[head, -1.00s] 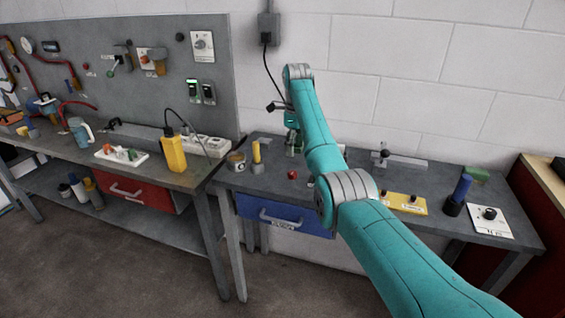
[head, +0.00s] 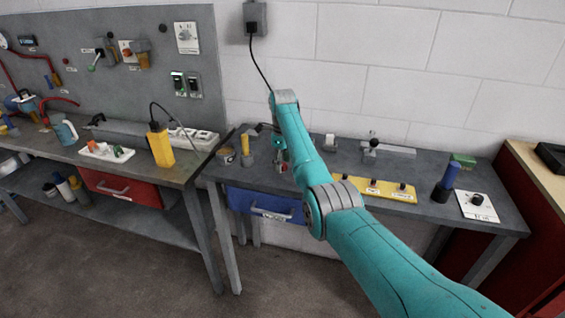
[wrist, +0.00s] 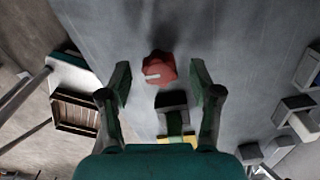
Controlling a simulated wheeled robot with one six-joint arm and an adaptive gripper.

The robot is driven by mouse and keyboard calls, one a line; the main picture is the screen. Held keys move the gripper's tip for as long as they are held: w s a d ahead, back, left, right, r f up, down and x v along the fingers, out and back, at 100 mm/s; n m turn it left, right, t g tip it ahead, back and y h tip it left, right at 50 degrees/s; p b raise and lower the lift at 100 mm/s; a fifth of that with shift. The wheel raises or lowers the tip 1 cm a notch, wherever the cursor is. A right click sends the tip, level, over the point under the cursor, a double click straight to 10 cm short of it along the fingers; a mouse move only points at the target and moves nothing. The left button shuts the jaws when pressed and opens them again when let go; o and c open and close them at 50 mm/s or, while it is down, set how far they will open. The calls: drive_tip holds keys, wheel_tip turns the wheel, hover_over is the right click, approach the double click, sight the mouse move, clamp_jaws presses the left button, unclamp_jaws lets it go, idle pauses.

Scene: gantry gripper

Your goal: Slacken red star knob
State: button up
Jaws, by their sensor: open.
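The red star knob (wrist: 160,68) shows in the wrist view, with a pale mark on its face, above a grey surface. My gripper (wrist: 161,80) is open, one finger to the left of the knob and one to the right, with a gap visible on each side. I cannot tell the height of the fingertips relative to the knob. In the head view my gripper is small over the left part of the right-hand bench (head: 330,190), and the knob is hard to make out beside it.
A yellow-handled tool (head: 247,150) and a round tin (head: 226,156) stand left of my gripper. A blue drawer (head: 268,207) is under the bench front.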

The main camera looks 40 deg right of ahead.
drive_tip(key=c, duration=1.1)
